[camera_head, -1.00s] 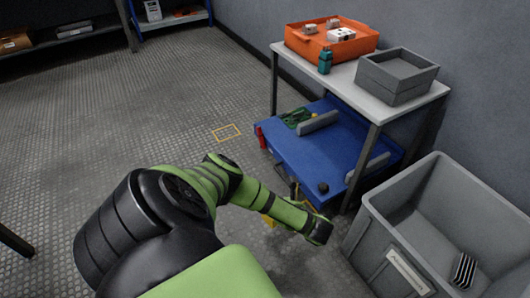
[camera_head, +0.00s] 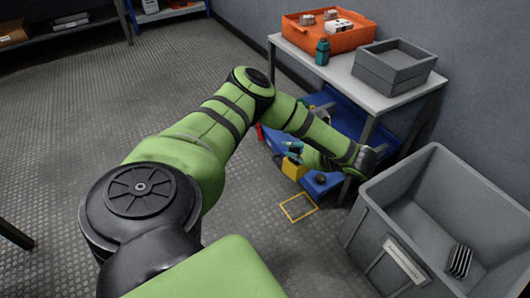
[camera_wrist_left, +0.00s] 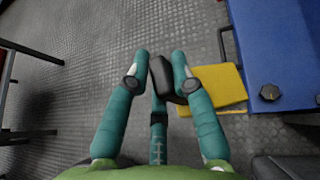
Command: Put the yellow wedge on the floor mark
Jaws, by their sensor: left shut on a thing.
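My left gripper (camera_head: 291,150) has teal fingers, which also show in the left wrist view (camera_wrist_left: 160,66). It is shut on the yellow wedge (camera_head: 293,170) by what looks like a black handle. The wedge (camera_wrist_left: 218,84) shows in the wrist view beside the right finger, over the grey floor and close to the blue cart. In the head view it sits in front of the cart's edge; its height above the floor is hard to tell. A yellow square outline, a floor mark (camera_head: 285,209), lies just below the wedge in the picture, empty. My right gripper is out of view.
The blue cart (camera_head: 318,187) stands under a grey table (camera_head: 358,90), partly hidden by my left arm. A large grey crate (camera_head: 365,225) stands at the right.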

